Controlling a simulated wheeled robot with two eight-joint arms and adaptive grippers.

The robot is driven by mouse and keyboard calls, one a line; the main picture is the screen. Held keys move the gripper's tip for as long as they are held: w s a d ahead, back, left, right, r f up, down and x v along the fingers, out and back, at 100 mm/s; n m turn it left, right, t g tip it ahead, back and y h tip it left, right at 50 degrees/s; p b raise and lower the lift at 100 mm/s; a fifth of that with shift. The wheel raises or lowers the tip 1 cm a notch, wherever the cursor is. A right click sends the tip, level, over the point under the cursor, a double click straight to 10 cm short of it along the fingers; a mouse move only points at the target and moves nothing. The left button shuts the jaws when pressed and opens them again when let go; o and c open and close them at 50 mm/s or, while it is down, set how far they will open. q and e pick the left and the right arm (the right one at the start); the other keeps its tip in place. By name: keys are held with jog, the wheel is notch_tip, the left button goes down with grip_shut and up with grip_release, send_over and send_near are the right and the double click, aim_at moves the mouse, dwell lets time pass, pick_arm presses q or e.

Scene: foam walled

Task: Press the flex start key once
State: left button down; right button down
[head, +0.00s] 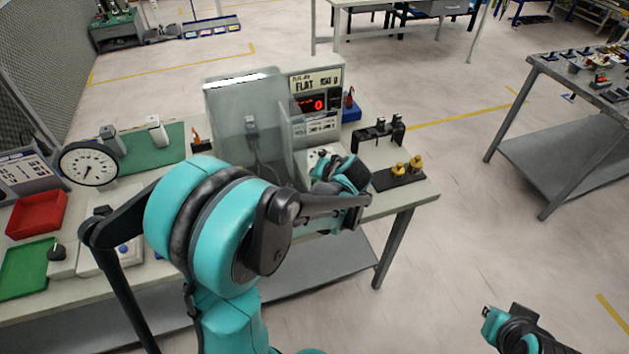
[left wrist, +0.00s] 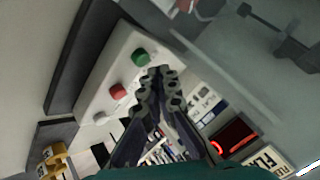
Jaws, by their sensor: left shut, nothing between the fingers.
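A white key box with a green key (left wrist: 141,57), a red key (left wrist: 117,91) and a pale key (left wrist: 99,117) shows in the left wrist view. No lettering is readable beside them, so I cannot tell which is the flex start key. My left gripper (left wrist: 158,85) is shut and empty, its tips in front of the box near the green and red keys in the picture. I cannot see contact. In the head view my left wrist largely hides the box. My right gripper (head: 490,316) is at the bottom right of the head view, away from the bench, its jaws unclear.
A tester with a red display (head: 312,104) and a clear upright panel (head: 246,125) stands beside the left wrist. A black rack (head: 378,136) and brass pieces on a dark plate (head: 400,178) lie to the right. A dial gauge (head: 89,163) stands left.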

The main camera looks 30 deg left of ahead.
pick_arm(q)
jog(key=shift+f, duration=0.1)
dwell(0.5)
jog(key=shift+f+b, duration=0.35)
jog(key=shift+b, duration=0.05)
